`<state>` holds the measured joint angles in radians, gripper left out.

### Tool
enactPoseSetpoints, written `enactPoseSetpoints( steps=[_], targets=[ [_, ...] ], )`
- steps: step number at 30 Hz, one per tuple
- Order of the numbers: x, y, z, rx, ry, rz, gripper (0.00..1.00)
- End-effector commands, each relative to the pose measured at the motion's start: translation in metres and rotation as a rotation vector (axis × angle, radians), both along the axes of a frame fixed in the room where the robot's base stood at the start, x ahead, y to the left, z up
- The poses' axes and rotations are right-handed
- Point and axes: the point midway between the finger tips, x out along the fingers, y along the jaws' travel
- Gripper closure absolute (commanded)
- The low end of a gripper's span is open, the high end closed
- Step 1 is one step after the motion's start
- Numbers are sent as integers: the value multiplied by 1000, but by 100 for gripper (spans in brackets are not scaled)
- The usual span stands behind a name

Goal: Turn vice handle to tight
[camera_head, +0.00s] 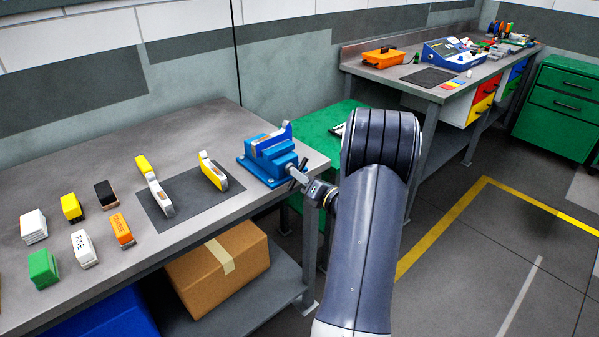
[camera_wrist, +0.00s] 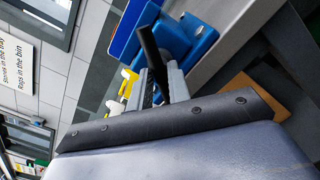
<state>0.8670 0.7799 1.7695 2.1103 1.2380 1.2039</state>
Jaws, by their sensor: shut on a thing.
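A blue vice (camera_head: 268,155) is fixed at the right end of the grey workbench. It also shows at the top of the wrist view (camera_wrist: 198,40). The black vice handle (camera_wrist: 149,46) sits at the vice's near, right-hand end. My gripper (camera_head: 304,181) reaches this end from the right, in front of the bench edge. In the wrist view, the two grey fingers of my gripper (camera_wrist: 162,86) are shut on the handle, which runs up out from between them. The handle's lower part is hidden by the fingers. The vice jaw gap is too small to judge.
A dark mat (camera_head: 188,190) with yellow-and-white pieces lies left of the vice, with several small blocks further left. A cardboard box (camera_head: 218,268) is on the lower shelf. A green cabinet (camera_head: 318,130) stands behind the vice. Open floor lies to the right.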

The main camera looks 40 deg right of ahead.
Motion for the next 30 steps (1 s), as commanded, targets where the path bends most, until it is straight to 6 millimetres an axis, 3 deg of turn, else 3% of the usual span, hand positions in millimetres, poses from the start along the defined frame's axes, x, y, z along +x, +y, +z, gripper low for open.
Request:
enactPoseSetpoints(
  steps=[19,30],
  targets=[
    [0,0,1,116,8,-1,100],
    [0,0,3,315,26,-1,100]
  ],
)
